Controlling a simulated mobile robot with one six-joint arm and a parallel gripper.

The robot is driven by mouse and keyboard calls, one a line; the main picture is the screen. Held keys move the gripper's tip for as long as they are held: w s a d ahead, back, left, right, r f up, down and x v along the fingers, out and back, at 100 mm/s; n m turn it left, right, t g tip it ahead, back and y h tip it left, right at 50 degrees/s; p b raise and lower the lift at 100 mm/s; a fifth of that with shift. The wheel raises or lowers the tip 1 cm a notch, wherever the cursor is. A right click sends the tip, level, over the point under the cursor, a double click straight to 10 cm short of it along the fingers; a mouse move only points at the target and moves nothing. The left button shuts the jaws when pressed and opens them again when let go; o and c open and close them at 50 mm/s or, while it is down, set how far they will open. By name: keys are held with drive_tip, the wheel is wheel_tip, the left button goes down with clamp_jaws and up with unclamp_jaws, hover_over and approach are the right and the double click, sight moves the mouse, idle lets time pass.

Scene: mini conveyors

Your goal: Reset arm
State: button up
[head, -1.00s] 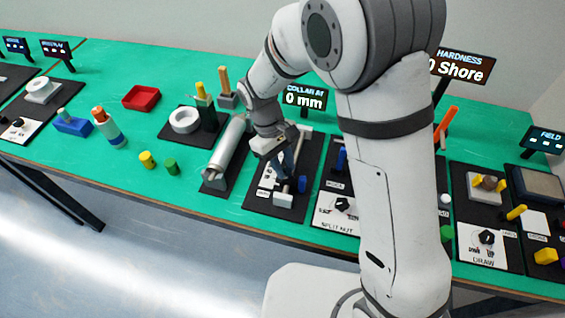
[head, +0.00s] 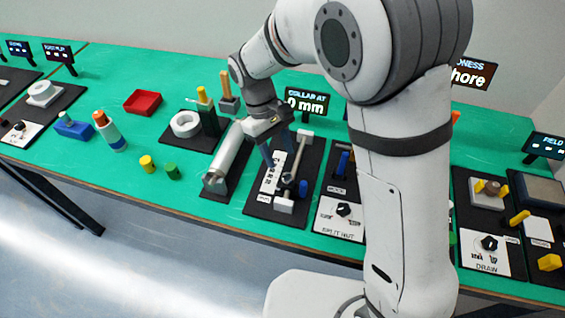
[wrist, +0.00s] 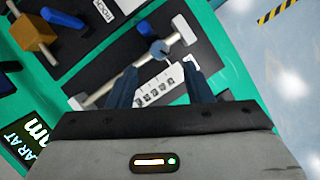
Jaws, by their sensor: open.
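My gripper (head: 284,160) is open and empty, above the dark plate of the collar station (head: 262,210). In the wrist view my gripper's two fingers (wrist: 160,88) stand apart over the printed scale (wrist: 160,86). The station's silver rod (head: 296,158) runs between white end blocks, and a blue-grey collar (wrist: 160,50) with a small knob sits on it near one end. The fingers look clear of the rod and collar. The sign behind (head: 306,103) reads 0 mm.
A silver cylinder (head: 228,162) lies just left of my gripper. The split nut station (head: 340,215) is to the right. A red tray (head: 142,102), a white ring (head: 185,124) and yellow and green pieces (head: 147,164) stand farther left. Open green table lies at the front left.

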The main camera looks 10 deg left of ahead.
drive_tip(key=shift+v, duration=0.9)
drive_tip(key=s+d+r+m+t+y, duration=0.1)
drive_tip(key=d+r+m, duration=0.1)
drive_tip(key=d+r, duration=0.35)
drive_tip(key=d+r+m+t+y, duration=0.1)
drive_tip(key=d+r+m+y, duration=0.15)
drive_tip(key=d, duration=0.55)
drive_tip(key=s+d+r+m+t, duration=0.1)
drive_tip(key=s+d+m+t, duration=0.2)
drive_tip(key=s+d+m, duration=0.3)
drive_tip(key=s+d, duration=0.3)
drive_tip(key=d, duration=0.4)
drive_tip(key=shift+r+t, duration=0.15)
drive_tip(key=shift+t, duration=0.15)
